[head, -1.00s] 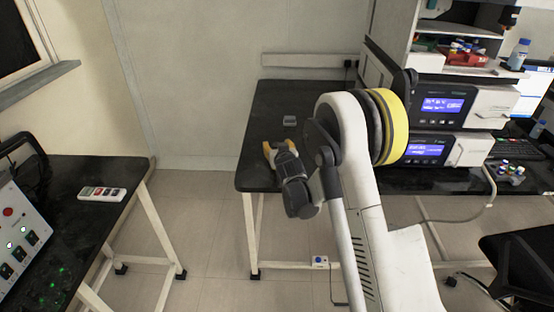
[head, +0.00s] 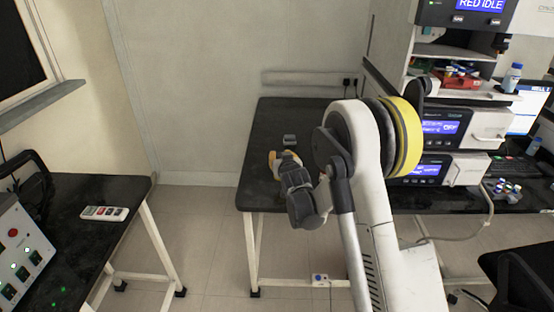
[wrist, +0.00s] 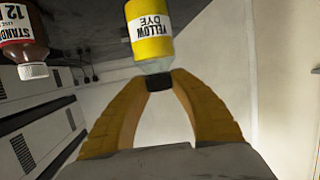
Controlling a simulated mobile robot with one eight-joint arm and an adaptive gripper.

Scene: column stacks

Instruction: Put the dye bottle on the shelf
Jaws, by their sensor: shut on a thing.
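The dye bottle (wrist: 152,35) is yellow with a "YELLOW DYE" label and a black cap, and appears cap-down in the wrist view. My gripper (wrist: 160,80) is shut on its black cap with both yellow fingers. In the head view my gripper (head: 273,160) is over the black bench, left of the instrument stack; the bottle cannot be made out there. A shelf (head: 450,50) is in the stack at the right, above the instruments, with a red tray (head: 458,80) below it.
A brown bottle (wrist: 25,45) with a white cap shows at the left of the wrist view. A blue-capped bottle (head: 512,78) stands at the stack's right. A small grey block (head: 289,140) lies on the bench (head: 275,115).

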